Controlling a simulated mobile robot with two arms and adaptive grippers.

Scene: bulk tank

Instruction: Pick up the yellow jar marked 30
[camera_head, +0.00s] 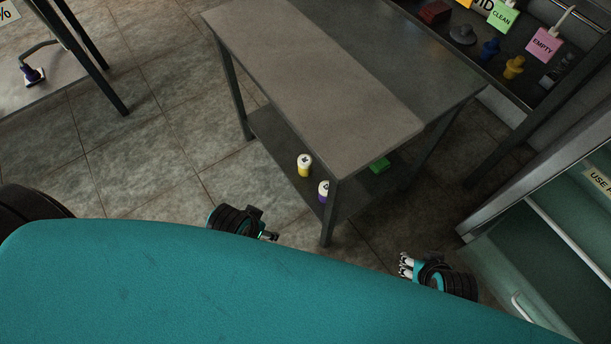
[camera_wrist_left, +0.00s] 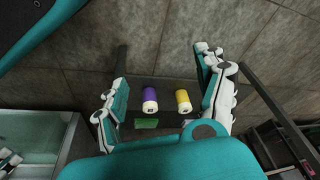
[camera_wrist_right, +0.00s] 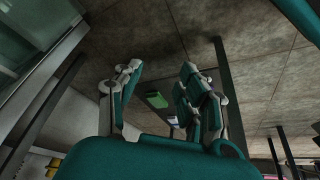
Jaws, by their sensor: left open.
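The yellow jar (camera_head: 304,166) with a white lid stands on the lower shelf of the metal table, near its open edge. A dark mark shows on its lid; I cannot read a number. A purple jar (camera_head: 323,192) stands close to it, nearer the table leg. My left gripper (camera_head: 270,237) is outside the shelf. In the left wrist view its fingers (camera_wrist_left: 162,68) are spread and empty, with the yellow jar (camera_wrist_left: 183,103) and purple jar (camera_wrist_left: 150,99) beyond, between them. My right gripper (camera_head: 405,266) is open and empty, right of the table.
A green block (camera_head: 379,166) lies on the same shelf. The tabletop (camera_head: 310,75) above overhangs the shelf, and a front leg (camera_head: 329,220) stands beside the purple jar.

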